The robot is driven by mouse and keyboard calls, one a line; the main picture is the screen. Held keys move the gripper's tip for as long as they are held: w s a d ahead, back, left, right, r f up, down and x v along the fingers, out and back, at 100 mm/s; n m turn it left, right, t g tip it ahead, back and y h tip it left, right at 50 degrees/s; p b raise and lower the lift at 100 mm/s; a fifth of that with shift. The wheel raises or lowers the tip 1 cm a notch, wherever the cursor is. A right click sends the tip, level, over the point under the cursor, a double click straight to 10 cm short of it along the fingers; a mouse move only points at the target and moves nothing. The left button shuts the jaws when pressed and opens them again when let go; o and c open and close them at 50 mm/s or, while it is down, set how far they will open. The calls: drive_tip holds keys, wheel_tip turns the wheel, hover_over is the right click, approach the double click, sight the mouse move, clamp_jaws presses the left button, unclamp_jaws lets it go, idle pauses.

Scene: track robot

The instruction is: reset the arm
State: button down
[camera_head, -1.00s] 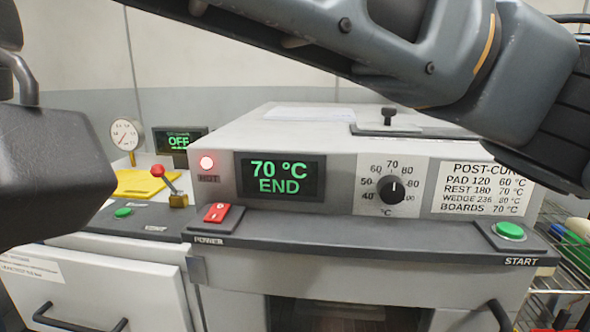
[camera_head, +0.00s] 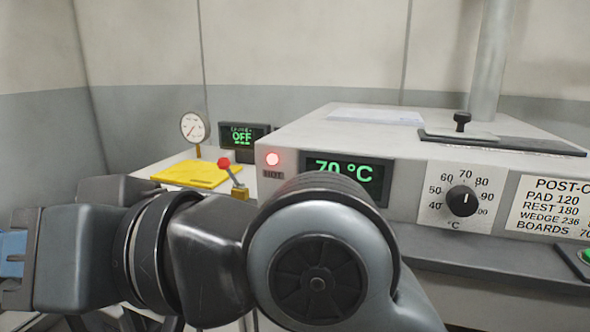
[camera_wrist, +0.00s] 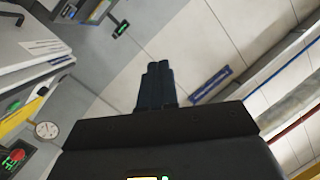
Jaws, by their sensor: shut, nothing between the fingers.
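My gripper (camera_wrist: 158,68) shows in the wrist view, its two dark fingers together with nothing between them. Beyond it are pale wall or ceiling panels, with no object near the fingertips. In the head view my arm is folded across the lower left and middle, in front of the oven. Only a bluish piece at the arm's end shows at the left edge there; the fingertips are not clear in that view.
The oven (camera_head: 400,145) has a lit display (camera_head: 345,175) reading 70 °C, partly hidden by my arm, and a dial (camera_head: 463,200). A gauge (camera_head: 194,127), a yellow pad (camera_head: 190,174), a red-knobbed lever (camera_head: 225,163) and an OFF display (camera_head: 243,136) stand left.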

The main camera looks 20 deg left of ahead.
drive_tip(key=w+d+f+m+t+h, duration=0.2)
drive_tip(key=w+d+f+m+t, duration=0.2)
drive_tip(key=d+f+m+t, duration=0.45)
drive_tip(key=w+d+f+m+t+h, duration=0.2)
drive_tip(key=w+d+f+m+t, duration=0.2)
drive_tip(key=d+f+m+t, duration=0.45)
drive_tip(key=s+d+f+t+h, duration=0.1)
drive_tip(key=s+d+f+h, duration=0.45)
drive_tip(key=d, duration=0.45)
drive_tip(key=s+d+f+t+h, duration=0.1)
drive_tip(key=s+d+f+h, duration=0.35)
drive_tip(key=s+d, duration=0.4)
drive_tip(key=s+d+n+g+h, duration=0.1)
drive_tip(key=s+d+n+h, duration=0.1)
drive_tip(key=s+d, duration=0.8)
drive_tip(key=shift+s+n, duration=0.7)
drive_tip(key=shift+n, duration=0.1)
drive_tip(key=shift+w, duration=0.1)
